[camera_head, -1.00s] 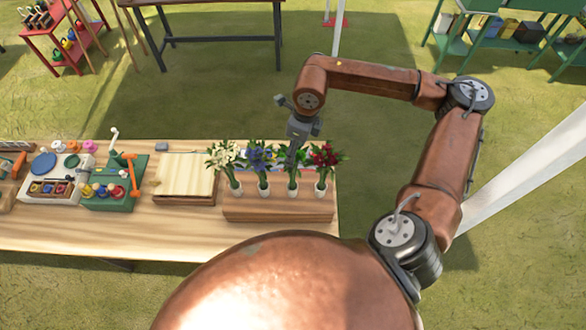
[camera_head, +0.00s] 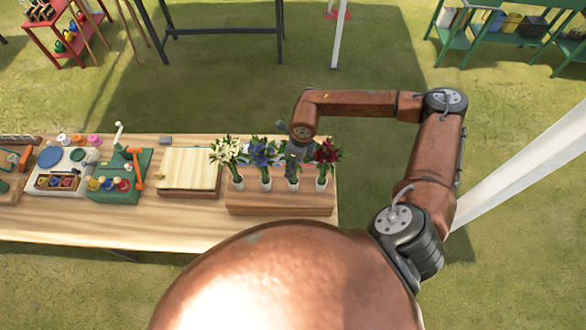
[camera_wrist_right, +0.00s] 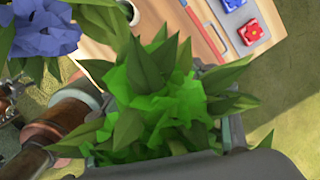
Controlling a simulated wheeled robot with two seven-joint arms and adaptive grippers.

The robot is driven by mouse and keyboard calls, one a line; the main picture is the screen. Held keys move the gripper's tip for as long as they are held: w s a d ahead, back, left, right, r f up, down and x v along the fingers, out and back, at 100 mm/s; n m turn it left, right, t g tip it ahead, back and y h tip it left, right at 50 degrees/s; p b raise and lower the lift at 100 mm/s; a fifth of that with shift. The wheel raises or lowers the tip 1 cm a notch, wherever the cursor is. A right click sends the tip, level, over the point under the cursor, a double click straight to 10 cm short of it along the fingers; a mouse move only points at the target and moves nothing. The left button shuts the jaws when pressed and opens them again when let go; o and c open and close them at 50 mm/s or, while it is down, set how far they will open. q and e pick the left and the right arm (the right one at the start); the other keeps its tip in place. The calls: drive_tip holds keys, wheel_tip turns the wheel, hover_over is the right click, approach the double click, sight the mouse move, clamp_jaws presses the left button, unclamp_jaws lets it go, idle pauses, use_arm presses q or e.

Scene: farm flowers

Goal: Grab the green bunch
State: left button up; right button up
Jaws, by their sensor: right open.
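The green bunch (camera_wrist_right: 160,100) fills the middle of the right wrist view, with bright green petals and darker pointed leaves. In the head view it is mostly hidden behind my right gripper (camera_head: 293,156); its white vase (camera_head: 293,184) shows below, third from the left in the row. My right gripper is open and comes down from above at the bunch. In the wrist view grey gripper parts lie close beside and below the leaves, but whether they touch is unclear. My left gripper is out of view.
A blue bunch (camera_head: 263,151) stands just left, a white bunch (camera_head: 226,150) further left and a red bunch (camera_head: 327,150) just right, all in vases on a wooden stand (camera_head: 280,206). A board (camera_head: 188,170) and a green toolbox (camera_head: 120,178) sit left on the table.

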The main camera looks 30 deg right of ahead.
drive_tip(key=shift+f, duration=0.1)
drive_tip(key=c, duration=1.3)
drive_tip(key=shift+c, duration=0.2)
